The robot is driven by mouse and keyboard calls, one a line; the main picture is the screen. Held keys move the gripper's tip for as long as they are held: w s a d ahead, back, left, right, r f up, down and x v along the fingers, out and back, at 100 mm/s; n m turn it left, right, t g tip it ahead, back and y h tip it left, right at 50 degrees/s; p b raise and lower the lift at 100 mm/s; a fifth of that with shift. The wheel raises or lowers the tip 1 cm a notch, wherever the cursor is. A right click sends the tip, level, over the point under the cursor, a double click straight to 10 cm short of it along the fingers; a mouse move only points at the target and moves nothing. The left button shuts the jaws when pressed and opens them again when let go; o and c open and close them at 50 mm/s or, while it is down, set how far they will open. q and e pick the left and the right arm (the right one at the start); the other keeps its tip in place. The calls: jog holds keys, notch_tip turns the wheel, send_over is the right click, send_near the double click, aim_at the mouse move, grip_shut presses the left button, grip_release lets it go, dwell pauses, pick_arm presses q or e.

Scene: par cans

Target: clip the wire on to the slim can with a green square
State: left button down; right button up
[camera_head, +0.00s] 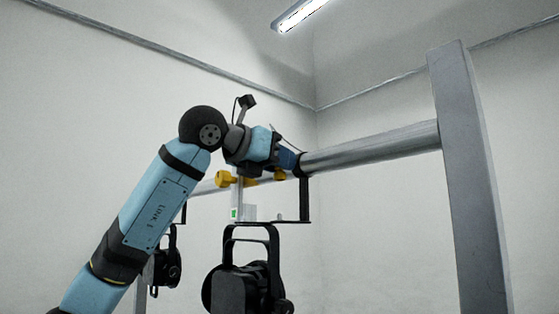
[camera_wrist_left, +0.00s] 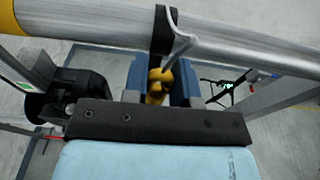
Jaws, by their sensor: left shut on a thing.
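A pale grey wire-like strand (camera_wrist_left: 178,44) runs from this piece up across the pipe beside a black band. I cannot tell whether it is clipped to anything. A small green square (camera_head: 234,213) shows on a pale plate below the pipe. A black can (camera_head: 243,287) hangs underneath; I cannot tell if the square belongs to it.
The metal pipe (camera_head: 372,148) runs to a grey upright post (camera_head: 468,180) at right. A second black can (camera_head: 165,268) hangs behind my left arm. Yellow fittings (camera_head: 227,179) sit near the pipe. The floor (camera_wrist_left: 290,145) shows below in the wrist view.

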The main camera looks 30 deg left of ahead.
pick_arm(q)
jog(key=shift+f+b, duration=0.35)
jog(key=shift+f, duration=0.1)
pick_arm(e)
jog(key=shift+w+f, duration=0.1)
jog(key=shift+f, duration=0.1)
pick_arm(q)
jog(key=shift+f+b, duration=1.4)
jog(key=shift+f, duration=0.35)
pick_arm(e)
jog(key=shift+w+a+f, duration=0.1)
jog(key=shift+a+f, duration=0.05)
jog(key=shift+f, duration=0.4)
jog(key=shift+a+f, duration=0.1)
jog(key=shift+f, duration=0.45)
pick_arm(q)
jog(key=shift+a, duration=0.15)
pick_arm(e)
jog(key=shift+r, duration=0.1)
